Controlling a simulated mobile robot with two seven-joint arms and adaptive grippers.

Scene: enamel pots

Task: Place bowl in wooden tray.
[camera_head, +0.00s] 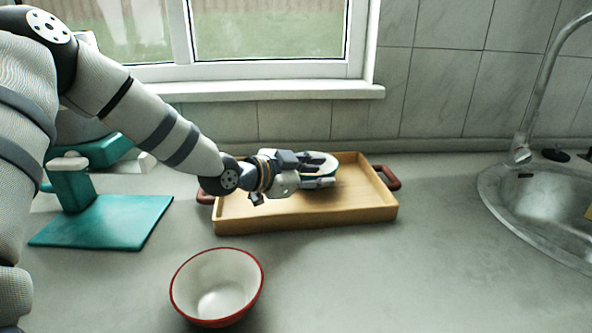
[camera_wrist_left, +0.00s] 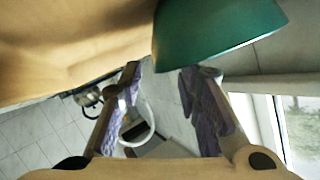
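A white bowl with a red rim (camera_head: 217,287) stands upright on the counter, in front of the wooden tray (camera_head: 300,222). My left gripper (camera_head: 326,172) is over the tray in the head view. In the left wrist view its fingers (camera_wrist_left: 165,78) are apart, with nothing held between them. A green, light-rimmed piece that looks like a bowl (camera_wrist_left: 220,32) shows just past the fingertips, beside the wooden surface of the tray (camera_wrist_left: 60,45). In the head view my gripper largely covers this spot, so its exact resting place is hard to tell. My right gripper is not in view.
A teal stand with a flat base (camera_head: 105,222) is on the left of the counter. A metal sink (camera_head: 540,215) with a tall faucet (camera_head: 530,130) is at the right. The tray has dark red handles. The counter between tray and sink is clear.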

